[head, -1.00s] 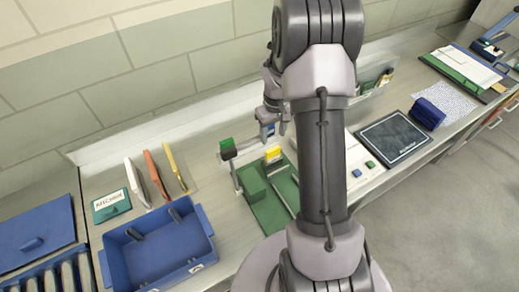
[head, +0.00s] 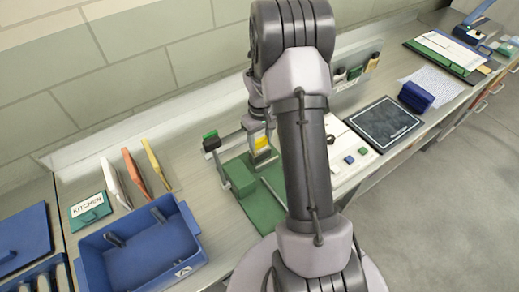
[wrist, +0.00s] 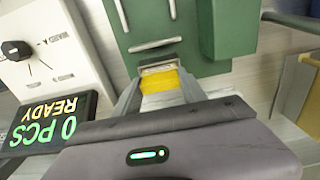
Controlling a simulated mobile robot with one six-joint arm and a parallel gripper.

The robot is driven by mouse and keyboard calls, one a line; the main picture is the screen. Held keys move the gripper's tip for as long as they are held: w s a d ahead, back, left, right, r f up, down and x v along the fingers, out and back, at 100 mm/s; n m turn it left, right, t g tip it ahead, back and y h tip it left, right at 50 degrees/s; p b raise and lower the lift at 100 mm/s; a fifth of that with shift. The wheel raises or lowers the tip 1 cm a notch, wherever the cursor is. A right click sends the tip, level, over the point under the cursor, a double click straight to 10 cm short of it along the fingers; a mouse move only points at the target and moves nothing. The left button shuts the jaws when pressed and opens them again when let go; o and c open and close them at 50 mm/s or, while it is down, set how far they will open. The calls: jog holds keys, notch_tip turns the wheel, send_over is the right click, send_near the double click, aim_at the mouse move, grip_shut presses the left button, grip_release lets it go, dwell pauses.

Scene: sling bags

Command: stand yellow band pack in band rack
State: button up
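The yellow band pack (head: 262,143) stands at the far end of a green board (head: 268,208) in the head view. It also shows in the wrist view (wrist: 160,82), beside a silvery piece at the board's edge. My gripper (wrist: 161,77) has one finger on each side of the pack, very close to it. I cannot tell whether the fingers press on it. In the head view my gripper (head: 256,125) is just above the pack and partly behind my arm. I cannot tell for certain which holder is the band rack.
A clear tray (head: 350,92) with several small packs stands at the back. A post with a green and black top (head: 211,141), upright panels and a blue bin (head: 190,262) are at the left.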

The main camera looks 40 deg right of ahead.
jog(key=shift+c, duration=1.1)
jog(key=shift+r+p, duration=2.75)
jog(key=shift+r, duration=1.1)
notch_tip(320, 180, up, 4)
jog(key=p, duration=0.2)
jog(key=shift+p, duration=0.4)
